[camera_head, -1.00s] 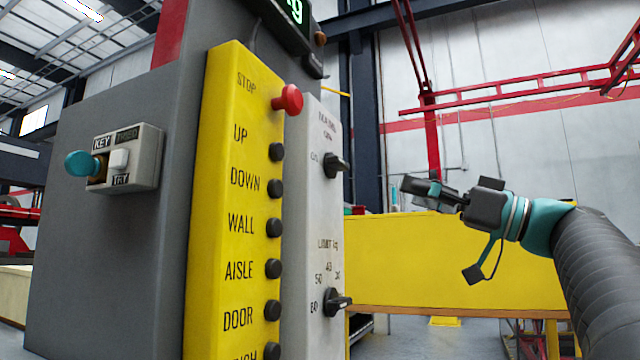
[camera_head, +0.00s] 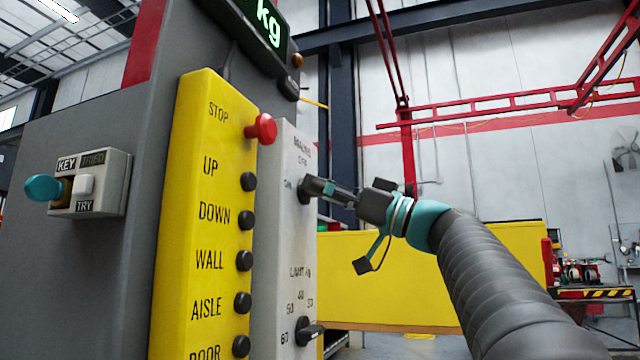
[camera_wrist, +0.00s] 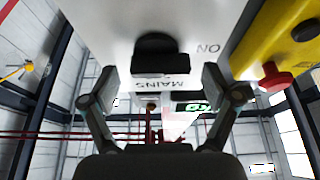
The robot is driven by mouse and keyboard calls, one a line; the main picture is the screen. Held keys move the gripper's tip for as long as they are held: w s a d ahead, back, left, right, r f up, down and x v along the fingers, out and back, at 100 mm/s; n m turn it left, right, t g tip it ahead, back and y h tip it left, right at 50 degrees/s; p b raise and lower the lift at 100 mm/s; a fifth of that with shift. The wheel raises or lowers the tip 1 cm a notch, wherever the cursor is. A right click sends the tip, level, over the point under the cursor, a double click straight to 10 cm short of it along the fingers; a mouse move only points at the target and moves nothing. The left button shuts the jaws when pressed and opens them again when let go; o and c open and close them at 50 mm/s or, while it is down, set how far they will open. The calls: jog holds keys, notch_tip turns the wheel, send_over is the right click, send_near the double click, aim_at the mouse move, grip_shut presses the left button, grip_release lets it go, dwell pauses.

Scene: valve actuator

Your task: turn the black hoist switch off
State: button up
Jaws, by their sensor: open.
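The black switch (camera_head: 304,188) is the upper knob on the narrow white panel (camera_head: 278,235), under the "MAINS" lettering and beside "ON". In the wrist view the black switch (camera_wrist: 160,54) appears upside down near the top middle, with "ON" to its right and "MAINS" below it. My gripper (camera_head: 326,188) is at the switch, level with it and pointing at the panel face. In the wrist view my gripper (camera_wrist: 160,84) is open, with one finger on each side of the switch. I see gaps between the fingers and the knob. The head view partly hides the knob behind the fingers.
A second black knob (camera_head: 308,331) with limit numbers is lower on the white panel. Left of it is a yellow button strip (camera_head: 208,230) with a red stop button (camera_head: 262,128) and several black buttons. A key box (camera_head: 90,185) is farther left. Room right of the panel is open.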

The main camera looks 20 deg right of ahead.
jog(key=shift+w+a+r, duration=0.15)
jog(key=shift+w+a, duration=0.05)
jog(key=shift+a, duration=0.15)
jog(key=shift+c, duration=0.2)
jog(key=c, duration=1.1)
jog(key=shift+m+t+h, duration=0.3)
jog(key=shift+m, duration=0.3)
jog(key=m+h+p, duration=0.1)
jog(key=m+h, duration=0.1)
jog(key=m, duration=0.5)
jog(key=m+t+h+p, duration=0.1)
jog(key=m+h+p, duration=0.1)
jog(key=m, duration=0.5)
jog(key=m+h+p, duration=0.1)
jog(key=m+h, duration=0.3)
jog(key=m, duration=0.3)
jog(key=shift+w+d+t+p, duration=0.2)
jog(key=shift+t+p, duration=0.1)
jog(key=shift+p, duration=0.1)
